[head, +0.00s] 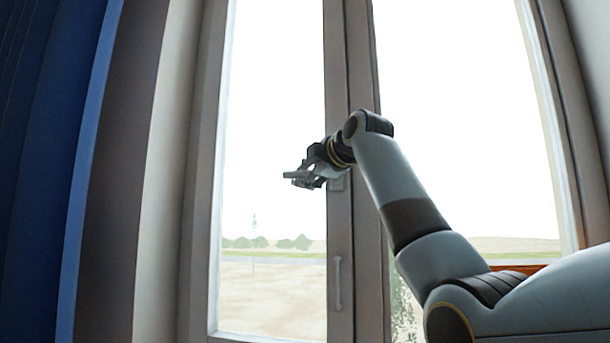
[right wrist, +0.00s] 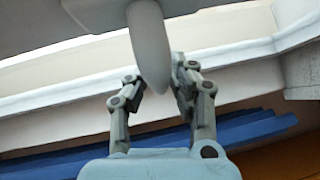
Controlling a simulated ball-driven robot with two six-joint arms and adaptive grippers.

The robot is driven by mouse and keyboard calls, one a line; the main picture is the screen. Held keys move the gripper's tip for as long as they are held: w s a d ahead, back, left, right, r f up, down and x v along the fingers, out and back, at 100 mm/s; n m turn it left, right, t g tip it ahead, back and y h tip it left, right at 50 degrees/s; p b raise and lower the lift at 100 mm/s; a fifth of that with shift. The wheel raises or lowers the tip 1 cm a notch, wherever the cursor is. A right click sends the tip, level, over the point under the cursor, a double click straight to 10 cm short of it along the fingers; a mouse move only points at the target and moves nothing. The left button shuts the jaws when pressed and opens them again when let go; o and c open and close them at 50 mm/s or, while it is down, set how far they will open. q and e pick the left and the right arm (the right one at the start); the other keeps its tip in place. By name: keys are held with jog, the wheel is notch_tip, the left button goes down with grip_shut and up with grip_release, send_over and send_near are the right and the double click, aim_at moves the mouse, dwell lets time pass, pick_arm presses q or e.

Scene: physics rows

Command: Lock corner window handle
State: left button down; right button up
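The grey window handle (head: 297,175) points left, roughly level, from the middle post of the window. Its mount plate (head: 337,184) shows just right of my right gripper (head: 312,174). In the right wrist view the handle (right wrist: 150,45) is a smooth tapered lever coming down from the top. Its tip lies between the two fingers of my right gripper (right wrist: 157,85). The fingers sit close on both sides of it and look shut on it, though the contact itself is partly hidden. My left gripper is in neither view.
Glass panes lie on both sides. A blue curtain (head: 35,170) hangs at the far left. My right arm crosses the right pane. The space left of the gripper is clear.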

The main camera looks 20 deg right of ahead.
grip_shut()
jog(key=shift+f+p, duration=0.15)
jog(key=shift+p, duration=0.2)
dwell(0.3)
jog(key=shift+f+n+p, duration=0.1)
jog(key=shift+n+p, duration=0.2)
jog(key=shift+p, duration=0.25)
jog(key=s+d+f+n+g+h+p, duration=0.3)
jog(key=g+h+p, duration=0.6)
jog(key=p, duration=0.7)
jog(key=shift+s+d+f+n+g+h, duration=0.35)
jog(key=shift+d+f+n, duration=1)
jog(key=shift+n, duration=0.95)
jog(key=shift+a+f, duration=0.15)
jog(key=shift+f, duration=0.05)
